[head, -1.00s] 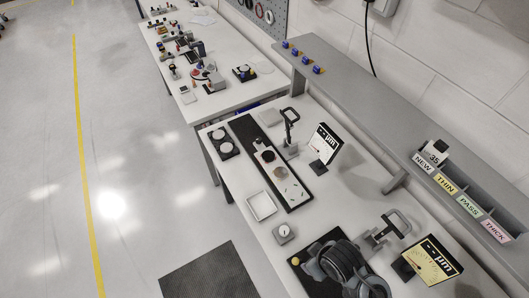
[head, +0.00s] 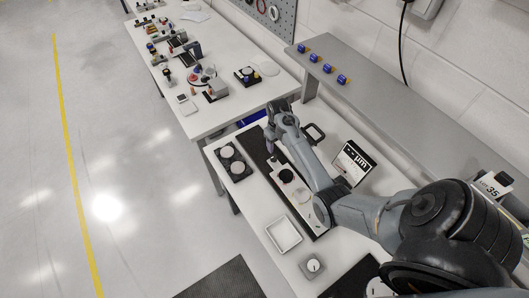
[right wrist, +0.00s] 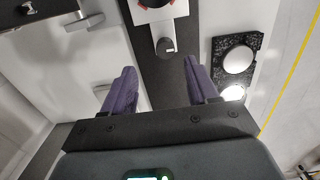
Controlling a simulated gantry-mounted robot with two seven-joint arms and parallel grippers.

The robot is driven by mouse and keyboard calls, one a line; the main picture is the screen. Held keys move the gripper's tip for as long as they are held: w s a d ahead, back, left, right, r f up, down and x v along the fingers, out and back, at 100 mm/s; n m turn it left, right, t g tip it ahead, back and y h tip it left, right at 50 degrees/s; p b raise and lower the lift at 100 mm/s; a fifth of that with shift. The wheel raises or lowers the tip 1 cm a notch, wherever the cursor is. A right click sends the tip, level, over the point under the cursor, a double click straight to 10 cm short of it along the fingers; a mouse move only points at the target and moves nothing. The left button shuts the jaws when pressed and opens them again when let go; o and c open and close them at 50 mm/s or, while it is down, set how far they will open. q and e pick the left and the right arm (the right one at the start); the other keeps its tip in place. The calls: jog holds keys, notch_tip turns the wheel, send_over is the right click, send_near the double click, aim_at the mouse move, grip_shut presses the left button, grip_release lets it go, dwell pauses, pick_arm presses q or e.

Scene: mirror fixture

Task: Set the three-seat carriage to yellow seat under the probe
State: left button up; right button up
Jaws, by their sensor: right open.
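The three-seat carriage (head: 302,199) is a white plate on a long black rail (head: 255,145). A dark round seat (head: 286,176) shows on it; my right arm covers part of the plate. I cannot make out a yellow seat. In the right wrist view the carriage's near end (right wrist: 160,14) shows at the top, with a grey knob (right wrist: 165,46) and a red-edged dark disc cut off by the frame. My right gripper (right wrist: 160,66) is open and empty, its purple fingers either side of the rail, short of the knob. The probe stand's dark loop (head: 314,133) shows behind my arm; its tip is hidden.
A black block with two white discs (head: 232,162) lies left of the rail. A white tray (head: 283,234) and a small gauge (head: 312,266) stand in front. A µm display (head: 353,162) stands to the right. A grey shelf (head: 400,115) runs along the wall side.

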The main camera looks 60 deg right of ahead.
aim_at(273, 156)
jog(key=f, duration=0.3)
jog(key=w+f, duration=0.1)
jog(key=f, duration=0.5)
jog(key=shift+w+f, duration=0.15)
jog(key=shift+f, duration=0.1)
jog(key=shift+c, duration=0.4)
grip_shut()
